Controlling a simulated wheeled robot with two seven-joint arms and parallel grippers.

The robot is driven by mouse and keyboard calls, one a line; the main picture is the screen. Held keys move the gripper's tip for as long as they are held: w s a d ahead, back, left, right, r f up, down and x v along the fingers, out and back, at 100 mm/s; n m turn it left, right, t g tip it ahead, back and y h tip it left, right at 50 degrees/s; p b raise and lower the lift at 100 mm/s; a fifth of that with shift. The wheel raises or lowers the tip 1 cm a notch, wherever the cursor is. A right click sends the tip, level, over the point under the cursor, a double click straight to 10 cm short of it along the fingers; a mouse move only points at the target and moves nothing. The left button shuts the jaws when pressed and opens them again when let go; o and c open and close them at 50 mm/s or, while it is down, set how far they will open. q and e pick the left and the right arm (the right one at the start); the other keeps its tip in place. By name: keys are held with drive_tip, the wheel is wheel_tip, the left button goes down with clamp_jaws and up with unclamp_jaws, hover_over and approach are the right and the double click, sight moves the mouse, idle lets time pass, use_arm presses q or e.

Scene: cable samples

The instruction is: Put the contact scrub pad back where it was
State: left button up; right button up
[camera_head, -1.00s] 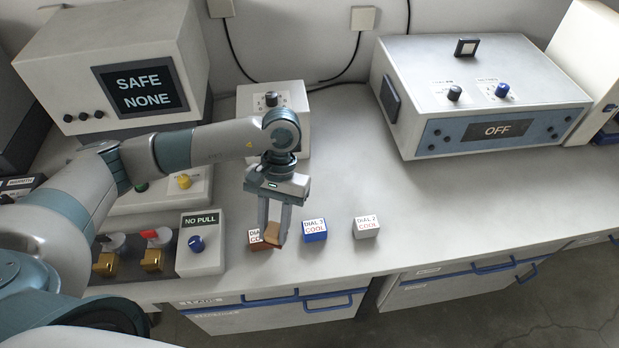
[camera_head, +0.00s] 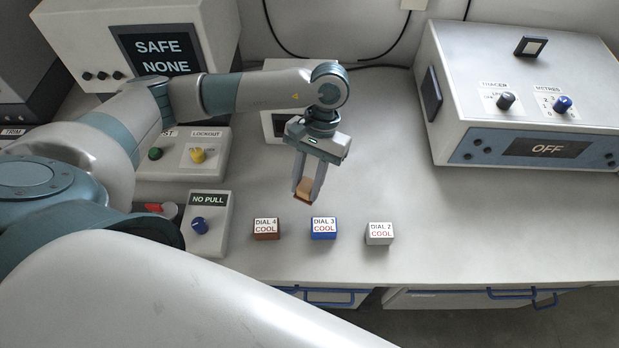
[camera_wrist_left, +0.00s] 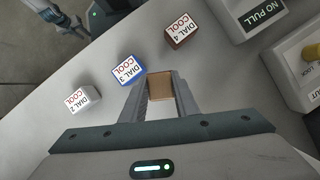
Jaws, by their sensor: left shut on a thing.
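My left gripper (camera_head: 304,198) is shut on a small tan and brown block, which I take for the contact scrub pad (camera_head: 304,190). It holds the pad above the bench, behind the row of labelled blocks. In the left wrist view the pad (camera_wrist_left: 160,86) sits between the two fingers.
Blocks DIAL 4 (camera_head: 266,230), DIAL 3 (camera_head: 324,229) and DIAL 2 (camera_head: 379,234) stand near the front edge. The NO PULL box (camera_head: 208,225) is left of them. A large OFF instrument (camera_head: 470,155) stands back right. The bench (camera_head: 470,235) right of the blocks is clear.

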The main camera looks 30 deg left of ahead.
use_arm(q)
drive_tip(key=shift+f, duration=0.1)
